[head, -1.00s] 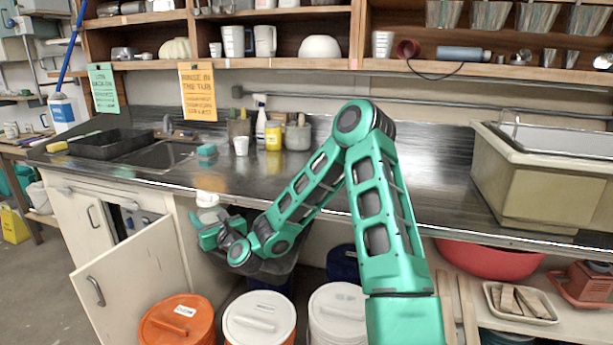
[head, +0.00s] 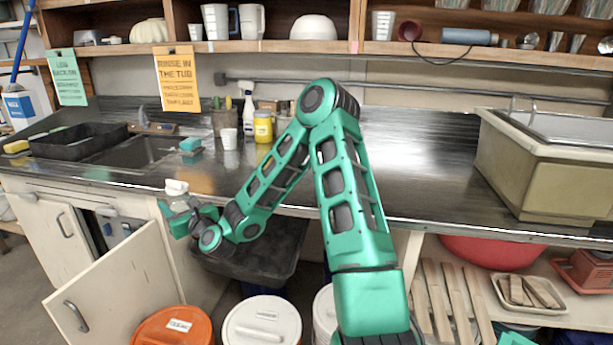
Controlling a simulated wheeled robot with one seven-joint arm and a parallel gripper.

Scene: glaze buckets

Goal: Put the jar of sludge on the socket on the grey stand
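A small jar (head: 179,204) with a white lid (head: 176,187) is upright at the front edge of the counter, at the left of the head view. My gripper (head: 184,217) is around its lower part and appears shut on it. The fingers hide the jar's lower body, and its contents are hard to make out. I cannot pick out a socket or clearly identify the grey stand.
The counter (head: 420,170) is mostly clear in the middle. A sink and a black tray (head: 75,140) are at left, a large beige tub (head: 545,165) at right. An open cabinet door (head: 115,290), an orange bucket (head: 172,328) and a white-lidded bucket (head: 262,322) stand below.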

